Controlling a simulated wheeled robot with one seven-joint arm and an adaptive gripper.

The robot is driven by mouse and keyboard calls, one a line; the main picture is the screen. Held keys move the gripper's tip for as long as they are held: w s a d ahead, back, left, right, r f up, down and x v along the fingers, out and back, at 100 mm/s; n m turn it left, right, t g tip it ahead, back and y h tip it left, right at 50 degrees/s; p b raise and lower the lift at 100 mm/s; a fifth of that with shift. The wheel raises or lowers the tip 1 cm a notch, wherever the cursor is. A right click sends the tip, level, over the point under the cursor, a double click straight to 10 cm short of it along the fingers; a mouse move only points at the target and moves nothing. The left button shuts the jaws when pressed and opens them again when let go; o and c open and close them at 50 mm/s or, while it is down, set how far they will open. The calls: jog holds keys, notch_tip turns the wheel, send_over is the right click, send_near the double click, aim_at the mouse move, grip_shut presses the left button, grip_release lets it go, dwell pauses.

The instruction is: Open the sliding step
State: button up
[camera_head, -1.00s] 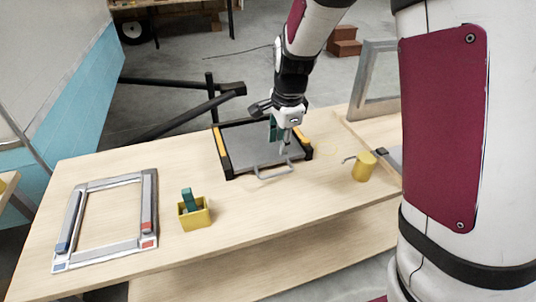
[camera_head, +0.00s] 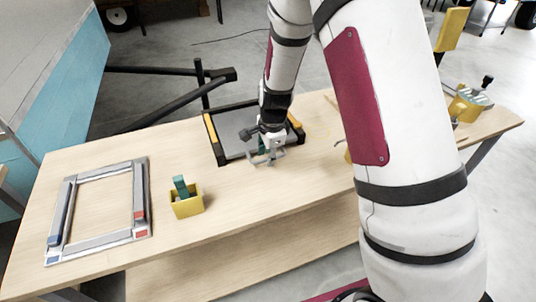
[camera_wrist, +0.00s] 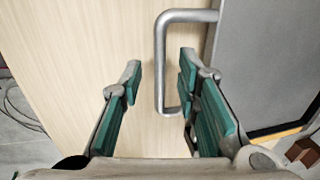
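The sliding step (camera_head: 232,133) is a grey plate in a black frame with yellow side strips, lying on the wooden table. Its grey U-shaped handle (camera_head: 268,160) projects from the front edge over the table. My gripper (camera_head: 262,148) points down at the handle, partly hiding it in the head view. In the wrist view my gripper (camera_wrist: 158,82) is open, with green-padded fingers on either side of the handle's grip bar (camera_wrist: 160,65). I cannot tell whether the bar lies fully between the pads or just beyond them. The step's grey plate also shows in the wrist view (camera_wrist: 265,60).
The wooden table (camera_head: 110,262) is clear in front of the step. A yellow box (camera_head: 187,208) with a green block stands left of it. A grey rectangular frame (camera_head: 95,243) lies farther left. Black metal bars (camera_head: 180,100) are behind. A yellow clamp-like object (camera_head: 466,105) is at right.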

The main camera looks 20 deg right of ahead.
jog(key=shift+f, duration=0.2)
grip_shut()
jog(key=s+p, duration=0.1)
jog(key=s, duration=0.3)
jog(key=s+p, duration=0.2)
jog(key=s, duration=0.1)
jog(key=s+d+p, duration=0.1)
jog(key=s, duration=0.3)
jog(key=shift+s, duration=0.3)
grip_release()
jog(key=shift+w, duration=0.1)
jog(key=shift+r, duration=0.1)
